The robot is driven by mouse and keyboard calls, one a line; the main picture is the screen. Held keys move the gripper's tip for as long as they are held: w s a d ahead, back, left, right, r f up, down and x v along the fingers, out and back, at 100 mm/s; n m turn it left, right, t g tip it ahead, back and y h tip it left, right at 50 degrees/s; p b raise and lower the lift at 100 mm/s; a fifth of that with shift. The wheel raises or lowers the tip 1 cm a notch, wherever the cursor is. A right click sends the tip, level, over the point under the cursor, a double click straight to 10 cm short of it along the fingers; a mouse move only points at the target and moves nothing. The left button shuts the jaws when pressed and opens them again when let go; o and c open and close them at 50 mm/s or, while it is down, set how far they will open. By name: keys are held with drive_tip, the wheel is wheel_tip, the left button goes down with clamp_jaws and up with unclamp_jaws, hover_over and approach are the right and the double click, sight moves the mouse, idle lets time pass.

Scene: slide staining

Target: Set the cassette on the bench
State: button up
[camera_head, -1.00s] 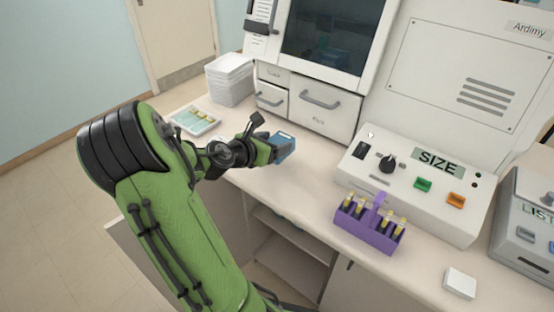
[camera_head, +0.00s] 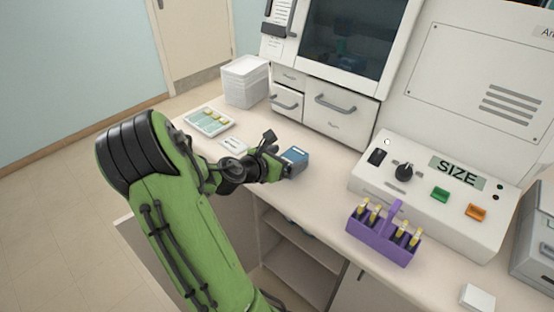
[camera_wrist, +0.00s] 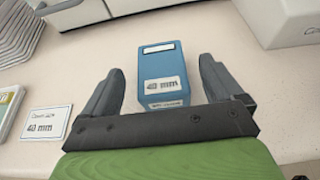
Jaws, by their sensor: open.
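The cassette (camera_wrist: 163,72) is a blue box with white labels, one reading "40 mm". It stands on the bench (camera_wrist: 205,45) between the two fingers of my gripper (camera_wrist: 160,88) in the wrist view. Bare gaps show between the box and both fingers, so the gripper is open around its near part. In the head view the cassette (camera_head: 295,160) is at the bench's front part, just right of my gripper (camera_head: 277,160). The far finger is partly hidden by the wrist there.
A white card (camera_wrist: 44,122) reading "40 mm" lies left of the cassette. A purple rack of vials (camera_head: 381,238) and the SIZE panel (camera_head: 430,185) are to the right.

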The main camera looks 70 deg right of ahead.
drive_tip(key=p+v, duration=0.2)
drive_tip(key=v, duration=0.9)
drive_tip(key=shift+w, duration=0.1)
drive_tip(key=w+a+f+m+t+y, duration=0.1)
drive_tip(key=w+a+m+t+y, duration=0.25)
drive_tip(key=a, duration=0.35)
drive_tip(key=w+a+m+t+y, duration=0.3)
drive_tip(key=a+m, duration=0.2)
drive_tip(key=a, duration=0.1)
drive_tip(key=s+a+r+m+t+y, duration=0.1)
drive_tip(key=a+r+m+t+y, duration=0.1)
drive_tip(key=a, duration=0.8)
drive_tip(key=s+a+r+m+t+y, duration=0.2)
drive_tip(key=a+r+m+y, duration=0.1)
drive_tip(key=a, duration=0.8)
wheel_tip(320, 180, up, 2)
drive_tip(key=shift+r+y, duration=0.15)
drive_tip(key=shift+y, duration=0.3)
